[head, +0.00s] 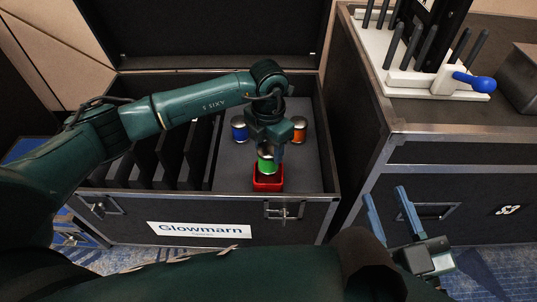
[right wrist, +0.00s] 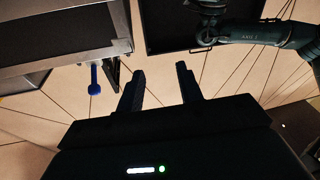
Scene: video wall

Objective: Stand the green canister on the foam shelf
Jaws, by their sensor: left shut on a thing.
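The green canister (head: 267,166), with a silver lid, is in the open black case in the head view. My left gripper (head: 268,144) points down from above and is shut on the canister's top. A small red square holder (head: 268,182) is right below the canister near the case's front wall; I cannot tell whether the canister's base is inside it or just above it. The grey foam shelf (head: 236,168) spreads around the holder. My right gripper (head: 388,212) is open and empty, low at the right; its spread fingers also show in the right wrist view (right wrist: 159,88).
A blue canister (head: 239,129) and an orange canister (head: 298,129) stand on the foam behind. Black dividers (head: 170,160) fill the case's left part. Another case (head: 440,150) at the right bears a white rack (head: 400,82) with black pegs and a blue-ended tool (head: 478,82).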

